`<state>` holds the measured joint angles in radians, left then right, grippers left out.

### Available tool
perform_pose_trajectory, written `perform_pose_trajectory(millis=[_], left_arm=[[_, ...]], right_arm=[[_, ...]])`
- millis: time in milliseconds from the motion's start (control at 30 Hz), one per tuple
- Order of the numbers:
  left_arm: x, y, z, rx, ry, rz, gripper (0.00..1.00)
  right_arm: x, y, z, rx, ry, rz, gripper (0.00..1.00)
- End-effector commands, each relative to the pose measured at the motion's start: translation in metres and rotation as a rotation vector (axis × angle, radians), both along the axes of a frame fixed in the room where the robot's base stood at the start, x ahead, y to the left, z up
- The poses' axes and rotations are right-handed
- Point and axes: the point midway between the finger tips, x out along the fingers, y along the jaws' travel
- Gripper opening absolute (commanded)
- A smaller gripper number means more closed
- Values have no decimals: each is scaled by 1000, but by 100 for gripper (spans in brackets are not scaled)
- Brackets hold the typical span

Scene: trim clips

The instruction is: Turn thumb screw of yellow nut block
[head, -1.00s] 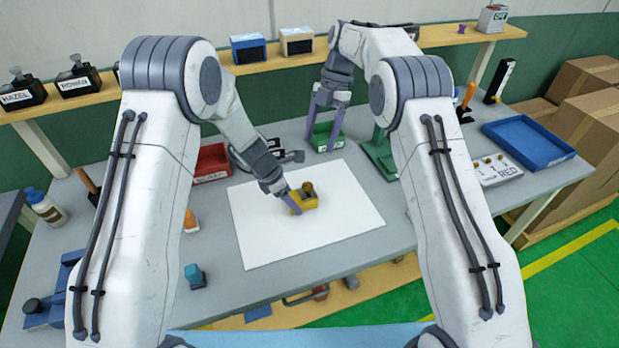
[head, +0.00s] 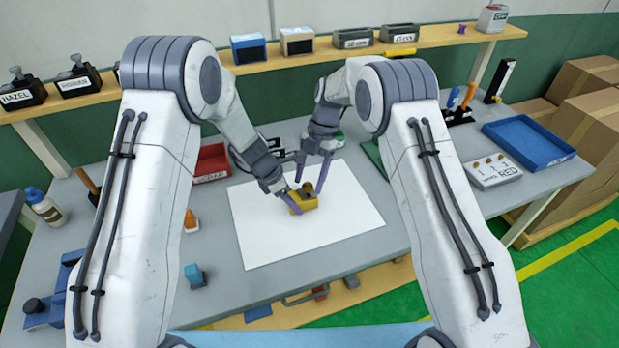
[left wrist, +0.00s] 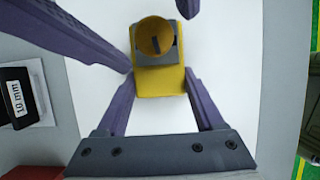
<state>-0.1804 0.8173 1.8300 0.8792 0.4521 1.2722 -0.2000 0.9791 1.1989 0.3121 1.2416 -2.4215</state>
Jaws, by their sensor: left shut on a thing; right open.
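The yellow nut block (head: 305,205) sits on the white sheet in the middle of the table. Its round brass thumb screw (head: 307,187) is on top and shows in the left wrist view (left wrist: 154,36) with a dark slot. My left gripper (head: 291,207) is shut on the block, one finger on each side (left wrist: 160,76). My right gripper (head: 311,183) is open just above the block. Its purple fingers stand on either side of the thumb screw, with visible gaps in the left wrist view. Whether either finger touches the screw is unclear in the head view.
The white sheet (head: 345,225) around the block is clear. A blue tray (head: 528,142) and a white board with pegs (head: 495,172) lie to the right.

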Motion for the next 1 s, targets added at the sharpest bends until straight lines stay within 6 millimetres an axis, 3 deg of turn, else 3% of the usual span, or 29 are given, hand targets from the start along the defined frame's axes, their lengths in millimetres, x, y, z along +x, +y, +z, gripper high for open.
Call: perform_pose_trajectory(millis=[167,267,367,733,1000], left_arm=[[0,0,0,0,0,0,1],[0,0,0,0,0,0,1],[0,0,0,0,0,0,1],[0,0,0,0,-1,0,1],[0,0,0,0,-1,1,1]], right_arm=[[0,0,0,0,0,0,69],[0,0,0,0,0,0,38],[0,0,0,0,0,-1,0],[0,-1,0,1,1,-43,0],[-2,-2,1,1,1,-211,0]])
